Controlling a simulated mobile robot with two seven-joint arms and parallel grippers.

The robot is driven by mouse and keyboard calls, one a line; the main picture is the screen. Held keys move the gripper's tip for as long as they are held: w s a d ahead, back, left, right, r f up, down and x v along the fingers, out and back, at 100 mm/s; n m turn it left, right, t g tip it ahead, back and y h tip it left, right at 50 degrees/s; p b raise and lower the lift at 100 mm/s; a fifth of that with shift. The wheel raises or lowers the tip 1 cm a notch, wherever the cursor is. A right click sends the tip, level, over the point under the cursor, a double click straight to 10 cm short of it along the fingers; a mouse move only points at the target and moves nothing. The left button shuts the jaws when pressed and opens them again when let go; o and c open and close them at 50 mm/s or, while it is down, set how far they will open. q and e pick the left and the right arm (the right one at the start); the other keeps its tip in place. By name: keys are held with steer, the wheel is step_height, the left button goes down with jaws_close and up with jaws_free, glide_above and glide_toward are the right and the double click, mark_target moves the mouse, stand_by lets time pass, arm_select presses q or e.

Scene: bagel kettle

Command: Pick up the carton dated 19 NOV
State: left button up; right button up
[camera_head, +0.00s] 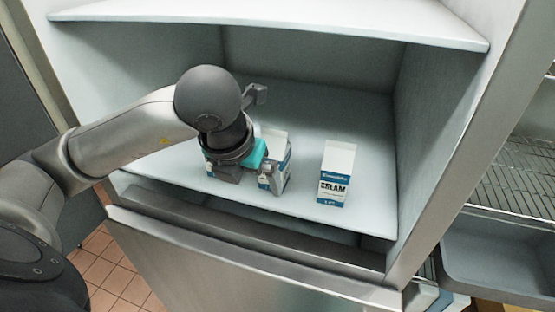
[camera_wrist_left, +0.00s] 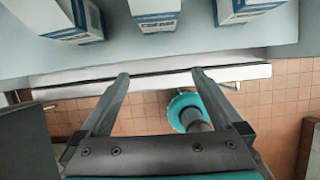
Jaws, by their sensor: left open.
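Three white-and-blue cream cartons stand upright on the fridge shelf. The right carton (camera_head: 335,177) is in clear view with "CREAM" on its front. The middle carton (camera_head: 280,146) is partly covered by my left gripper, and the left carton (camera_head: 208,164) is mostly hidden behind it. I cannot read any date. My left gripper (camera_head: 248,178) is open near the left and middle cartons. In the left wrist view its fingers (camera_wrist_left: 160,75) are apart with nothing between them. Three cartons show along that view's top edge: left (camera_wrist_left: 68,20), middle (camera_wrist_left: 155,14) and right (camera_wrist_left: 245,8).
The cartons are near the front edge of the white shelf (camera_head: 305,205). Another shelf (camera_head: 280,18) is above, and side walls close in the compartment. The shelf is bare behind the cartons. A wire rack (camera_head: 515,175) and a grey bin (camera_head: 500,255) are at the right.

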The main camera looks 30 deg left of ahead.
mark_target(273, 141)
arm_select(q)
steer(key=w+p, duration=0.1)
steer(key=w, duration=0.2)
steer(key=w+a, duration=0.1)
steer(key=w, duration=0.3)
steer(key=w+a+p, duration=0.1)
steer(key=w, duration=0.2)
steer(key=shift+w+p, duration=0.3)
steer(key=shift+w, duration=0.05)
steer(key=shift+p+x, duration=0.35)
steer(key=shift+x, duration=0.7)
steer(key=shift+w+a+f, duration=0.1)
steer(key=shift+w+f, duration=0.1)
steer(key=shift+f, duration=0.3)
jaws_close()
steer(key=shift+r, duration=0.1)
